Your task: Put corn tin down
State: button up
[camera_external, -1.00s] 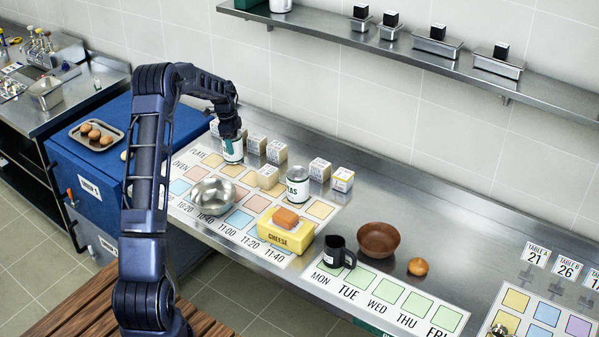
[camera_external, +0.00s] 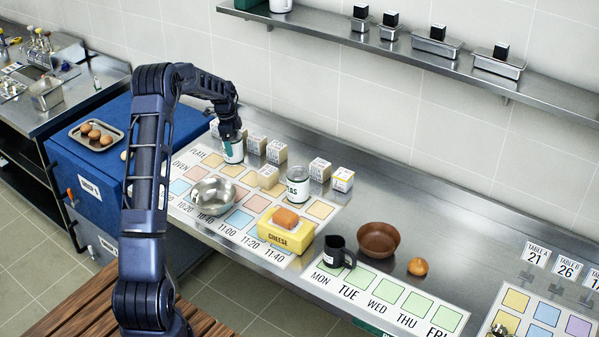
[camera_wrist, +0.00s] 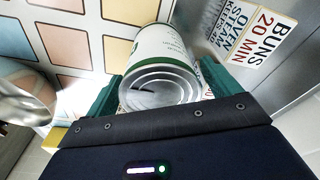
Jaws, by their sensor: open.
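A white tin with green print (camera_external: 232,153) stands at the back left of the counter, by the top edge of the printed chart. I cannot read its name. In the wrist view the tin (camera_wrist: 162,58) shows its ringed metal end towards me, between the two green fingers of my gripper (camera_wrist: 160,88). The fingers are open, one on each side of the tin. I cannot tell whether either finger touches it. In the external view my gripper (camera_external: 231,138) is right over the tin and hides its top.
Several small label blocks (camera_external: 277,152) stand close to the right of the tin. A steel bowl (camera_external: 213,194) is in front of it. A second tin (camera_external: 298,186), a yellow cheese block (camera_external: 286,235), a black mug (camera_external: 338,252) and a brown bowl (camera_external: 378,239) stand farther right.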

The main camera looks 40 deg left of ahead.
jog(key=r, duration=0.3)
jog(key=a+r, duration=0.1)
jog(key=r, duration=0.7)
jog(key=shift+s+a+r, duration=0.1)
jog(key=shift+s+a, duration=0.05)
jog(key=shift+s, duration=0.2)
jog(key=shift+r, duration=0.25)
jog(key=s+d+r+n+t+y, duration=0.1)
jog(key=s+d+r+n, duration=0.2)
jog(key=s+d+r, duration=0.8)
jog(key=s+d+r+n+t+y, duration=0.1)
jog(key=s+d+r+n, duration=0.2)
jog(key=s+d+r, duration=0.85)
jog(key=s+d+f+n, duration=0.1)
jog(key=s+d+n, duration=0.2)
jog(key=s+d, duration=0.8)
jog(key=s+d+f+n+t, duration=0.1)
jog(key=s+d+f, duration=0.1)
jog(key=s, duration=0.6)
jog(key=s+d+f+n+t, duration=0.1)
jog(key=s+f+n, duration=0.1)
jog(key=s, duration=0.6)
jog(key=shift+s+d+f+n+h, duration=0.3)
jog(key=shift+s+d+f+h, duration=0.1)
jog(key=shift+f, duration=0.3)
